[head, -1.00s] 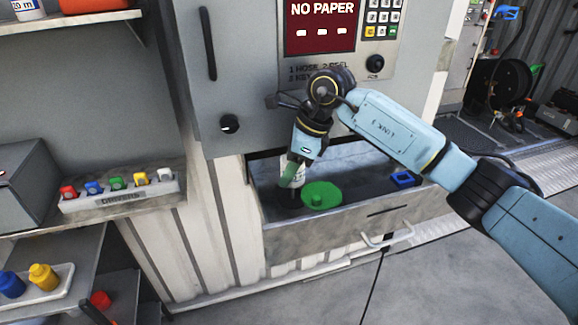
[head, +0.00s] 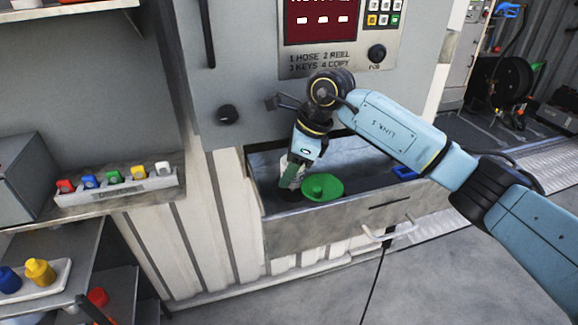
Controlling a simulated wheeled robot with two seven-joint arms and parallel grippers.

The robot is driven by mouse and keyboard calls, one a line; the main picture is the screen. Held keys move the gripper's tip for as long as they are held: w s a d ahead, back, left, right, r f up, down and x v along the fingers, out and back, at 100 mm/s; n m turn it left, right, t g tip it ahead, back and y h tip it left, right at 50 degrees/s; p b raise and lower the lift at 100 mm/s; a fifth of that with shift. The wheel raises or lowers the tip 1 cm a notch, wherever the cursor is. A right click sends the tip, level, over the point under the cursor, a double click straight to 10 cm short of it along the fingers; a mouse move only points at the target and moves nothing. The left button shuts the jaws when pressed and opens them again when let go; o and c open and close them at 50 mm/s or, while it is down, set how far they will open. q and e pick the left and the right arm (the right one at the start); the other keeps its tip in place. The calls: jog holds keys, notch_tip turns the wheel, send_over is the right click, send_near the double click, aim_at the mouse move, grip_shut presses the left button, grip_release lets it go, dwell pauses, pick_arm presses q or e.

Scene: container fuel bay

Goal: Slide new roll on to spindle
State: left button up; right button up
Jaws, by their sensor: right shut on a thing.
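My right gripper (head: 291,180) reaches down into the open drawer (head: 345,212) below the panel. It is shut on a small white roll (head: 284,172), which is partly hidden behind the fingers. Just below the fingertips is a dark round part (head: 288,195) on the drawer floor. Whether the roll is around a spindle there or only above it, I cannot tell. A green disc with a raised knob (head: 322,188) lies right beside it, to the right. My left gripper is not in view.
A blue square piece (head: 404,173) sits at the drawer's right end. The drawer walls surround the gripper closely. The grey cabinet (head: 240,75) with a dark red screen (head: 320,20) rises behind.

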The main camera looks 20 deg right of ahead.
jog(key=shift+f, duration=0.1)
dwell(0.3)
jog(key=shift+f+b, duration=0.55)
jog(key=shift+f, duration=0.1)
jog(key=shift+f+b, duration=0.45)
jog(key=shift+f, duration=0.05)
jog(key=o, duration=1.1)
jog(key=shift+r, duration=0.1)
